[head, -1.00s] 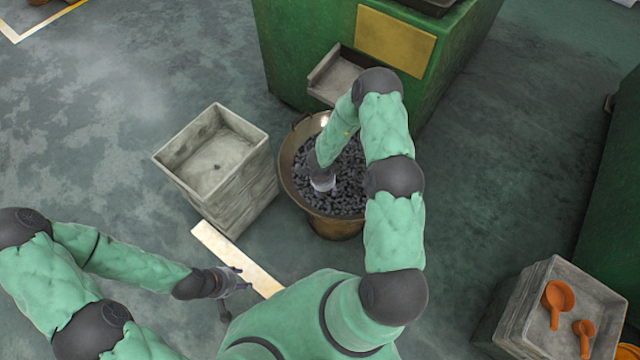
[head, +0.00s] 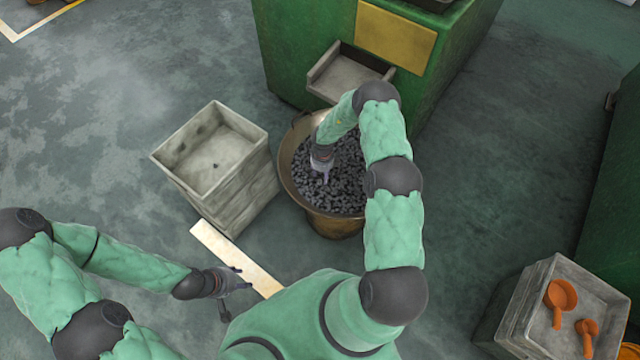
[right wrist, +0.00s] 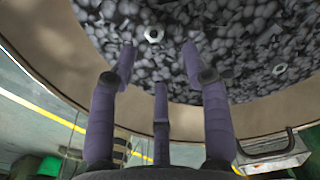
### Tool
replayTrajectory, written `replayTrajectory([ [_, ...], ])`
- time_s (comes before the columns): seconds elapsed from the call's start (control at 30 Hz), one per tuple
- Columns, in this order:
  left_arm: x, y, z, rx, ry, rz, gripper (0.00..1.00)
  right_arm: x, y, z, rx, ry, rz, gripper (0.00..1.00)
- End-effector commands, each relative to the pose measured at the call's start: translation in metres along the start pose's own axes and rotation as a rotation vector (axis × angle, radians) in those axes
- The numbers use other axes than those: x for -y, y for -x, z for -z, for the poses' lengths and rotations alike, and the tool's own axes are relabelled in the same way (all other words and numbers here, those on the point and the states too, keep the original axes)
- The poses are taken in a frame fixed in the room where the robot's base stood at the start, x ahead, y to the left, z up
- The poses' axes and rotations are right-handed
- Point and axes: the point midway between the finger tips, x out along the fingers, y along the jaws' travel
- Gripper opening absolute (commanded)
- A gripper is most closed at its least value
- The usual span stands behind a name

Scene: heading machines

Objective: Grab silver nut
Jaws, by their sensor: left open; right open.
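A silver nut (right wrist: 154,34) lies on the dark pieces in the basin (right wrist: 55,72), near the top of the right wrist view. A second silver nut (right wrist: 280,69) lies further right. My right gripper (right wrist: 158,48) is open and empty, with its fingers over the basin and the first nut just beyond the gap between the fingertips. In the head view my right gripper (head: 323,175) reaches down over the basin (head: 336,228), and I cannot make out the nuts there. My left gripper (head: 246,280) is open and empty, away from the basin at lower left.
A grey, open-topped bin (head: 262,182) stands left of the basin. A green machine (head: 295,50) with a metal chute (head: 346,75) stands behind it. The floor right of the basin is clear.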

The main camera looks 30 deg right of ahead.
Motion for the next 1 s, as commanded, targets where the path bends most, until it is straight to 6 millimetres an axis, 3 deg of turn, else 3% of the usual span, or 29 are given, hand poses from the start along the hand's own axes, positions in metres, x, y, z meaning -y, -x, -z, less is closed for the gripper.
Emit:
replayTrajectory([
  [0.27, 0.003, -0.009, 0.0, 0.0, 0.0, 0.0, 0.47, -0.001, -0.022, -0.002, 0.001, 0.001, 0.0, 0.48],
  [0.53, 0.009, -0.025, 0.001, 0.0, 0.0, 0.0, 0.47, -0.003, -0.059, -0.005, 0.0, 0.0, 0.0, 0.48],
  [0.8, 0.009, -0.025, 0.001, 0.0, 0.0, 0.0, 0.47, -0.002, -0.062, -0.006, 0.002, 0.001, 0.001, 0.48],
  [0.83, 0.009, -0.025, 0.001, 0.0, 0.0, 0.0, 0.47, -0.002, -0.062, -0.006, 0.002, 0.001, 0.001, 0.46],
  [1.0, 0.009, -0.025, 0.001, 0.0, 0.0, 0.0, 0.47, -0.002, -0.062, -0.006, 0.001, 0.001, 0.001, 0.0],
])
